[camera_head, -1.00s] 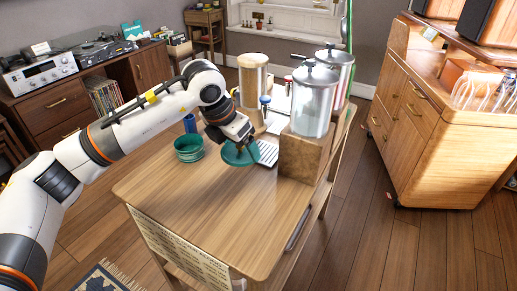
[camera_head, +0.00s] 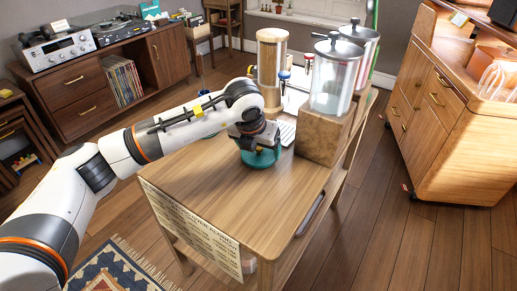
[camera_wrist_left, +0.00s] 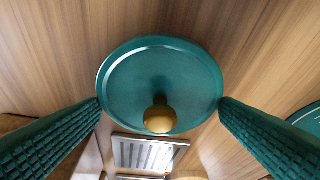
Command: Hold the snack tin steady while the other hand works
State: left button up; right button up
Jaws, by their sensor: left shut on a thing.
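The snack tin (camera_head: 262,160) is a round green tin that appears to stand on the wooden table, partly hidden behind my left gripper (camera_head: 257,147). In the left wrist view I look down on its round green top (camera_wrist_left: 160,80), which has a wooden ball knob (camera_wrist_left: 160,116). The two ribbed green fingers of my left gripper (camera_wrist_left: 160,103) touch its rim on opposite sides, so it is shut on the tin. My right gripper is not in view.
Another green round thing (camera_wrist_left: 307,115) shows at the right edge of the wrist view. A slotted metal plate (camera_wrist_left: 148,154) lies beside the tin. A wooden block (camera_head: 320,140) carries a clear lidded canister (camera_head: 333,85). The table's front (camera_head: 240,205) is clear.

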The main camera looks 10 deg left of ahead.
pick_arm(q)
jog(key=shift+f, duration=0.4)
